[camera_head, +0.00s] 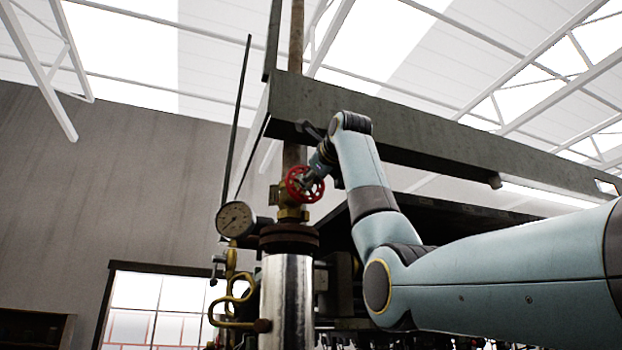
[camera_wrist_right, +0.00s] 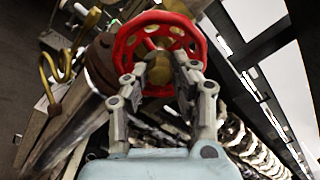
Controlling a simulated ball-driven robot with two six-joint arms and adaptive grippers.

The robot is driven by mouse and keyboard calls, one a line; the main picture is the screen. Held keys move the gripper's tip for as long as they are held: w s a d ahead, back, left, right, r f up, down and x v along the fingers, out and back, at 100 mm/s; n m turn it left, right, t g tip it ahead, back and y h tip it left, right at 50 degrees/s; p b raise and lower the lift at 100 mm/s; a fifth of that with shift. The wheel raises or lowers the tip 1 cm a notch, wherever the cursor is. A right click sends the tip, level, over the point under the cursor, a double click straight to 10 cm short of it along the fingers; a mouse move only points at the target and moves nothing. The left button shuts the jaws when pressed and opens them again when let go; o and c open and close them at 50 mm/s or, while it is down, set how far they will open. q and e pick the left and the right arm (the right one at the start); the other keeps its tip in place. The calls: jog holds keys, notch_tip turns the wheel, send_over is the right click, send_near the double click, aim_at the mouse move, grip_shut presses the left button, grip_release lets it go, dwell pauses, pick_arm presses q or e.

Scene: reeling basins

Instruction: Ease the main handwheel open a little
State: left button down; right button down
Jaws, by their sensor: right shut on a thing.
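The red main handwheel (camera_head: 293,186) sits on a brass valve (camera_head: 292,214) at the top of a polished steel column (camera_head: 287,295). My right gripper (camera_head: 311,180) reaches it from the right. In the right wrist view the handwheel (camera_wrist_right: 196,38) is large, with round holes in its face and a brass-coloured middle. The fingers of my right gripper (camera_wrist_right: 160,72) are on either side of that middle, closed on the wheel. My left gripper is in neither view.
A round pressure gauge (camera_head: 236,220) stands left of the valve, above a curved brass pipe (camera_head: 238,300). A vertical pipe (camera_head: 295,60) rises behind the wheel. A heavy dark beam (camera_head: 440,140) crosses behind my right arm. Open space lies to the left.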

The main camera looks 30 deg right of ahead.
jog(key=shift+f+n+p, duration=0.1)
jog(key=shift+n+p, duration=1.5)
jog(key=shift+n, duration=6.8)
jog(key=c, duration=1.2)
grip_release()
jog(key=b+v, duration=0.4)
jog(key=v, duration=0.3)
